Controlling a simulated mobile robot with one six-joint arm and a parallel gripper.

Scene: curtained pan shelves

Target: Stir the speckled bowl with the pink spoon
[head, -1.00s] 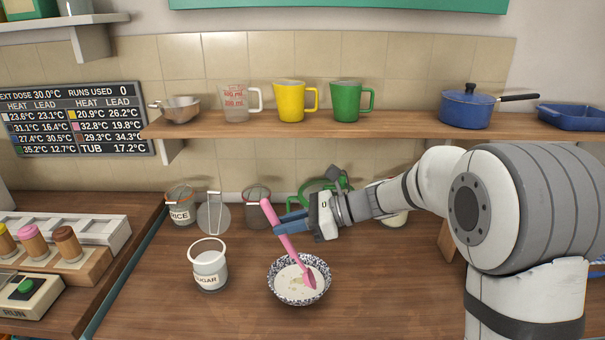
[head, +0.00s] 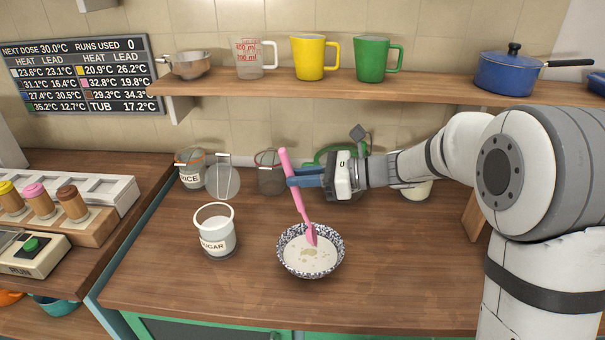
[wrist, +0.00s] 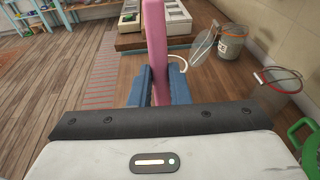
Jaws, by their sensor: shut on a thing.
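The speckled bowl (head: 282,262) stands on the wooden counter and holds a pale, milky mix with a few lumps. The pink spoon (head: 297,192) leans over it, handle up and to the left, with its head (head: 312,236) at the surface of the mix near the back of the bowl. My gripper (head: 296,177) is shut on the spoon's handle, above and behind the bowl. In the wrist view the pink handle (wrist: 155,45) stands between the blue fingers (wrist: 152,88). The bowl is hidden in the wrist view.
A rice jar (head: 191,178), a strainer (head: 222,178) and another jar (head: 270,180) stand at the back. The shelf (head: 400,90) with cups runs above. The counter right of the bowl is clear.

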